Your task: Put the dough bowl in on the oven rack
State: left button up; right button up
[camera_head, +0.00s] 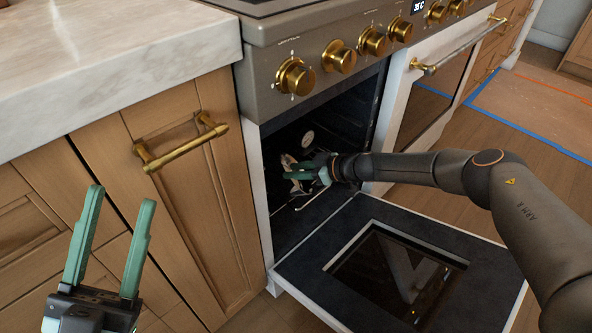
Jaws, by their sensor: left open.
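The oven (258,190) stands with its door (300,262) folded down and open. My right arm reaches in from the right, and my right gripper (292,171) is inside the oven cavity. A small pale and brown shape, perhaps the dough bowl (287,160), shows beside its green fingers. The fingers cover part of it, and I cannot tell whether they grip it. The oven rack (312,200) shows only as thin bright lines below the gripper in the dark cavity. My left gripper (120,205) is open and empty, in front of the wooden cabinets.
A marble counter (110,60) with wooden cabinets below is on the left. A gold handle (180,147) sticks out from one cabinet. Gold knobs line the oven front above the cavity. A second, closed oven door (425,100) is to the right. Blue tape marks the floor beyond.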

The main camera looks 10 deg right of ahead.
jog(key=shift+o, duration=0.2)
dwell(0.4)
pick_arm(q)
jog(key=shift+t, duration=0.3)
jog(key=r+p, duration=0.3)
jog(key=r, duration=0.1)
jog(key=a+r+p, duration=0.1)
jog(key=r+p, duration=0.2)
jog(key=p, duration=0.1)
jog(key=r+p, duration=0.3)
jog(key=r, duration=0.1)
jog(key=shift+s+a+r+p, duration=0.2)
jog(key=shift+r+p, duration=0.15)
pick_arm(e)
jog(key=s+d+r, duration=0.2)
jog(key=s+d, duration=0.6)
jog(key=s, duration=0.6)
pick_arm(q)
jog(key=shift+f, duration=0.1)
jog(key=shift+s, duration=0.1)
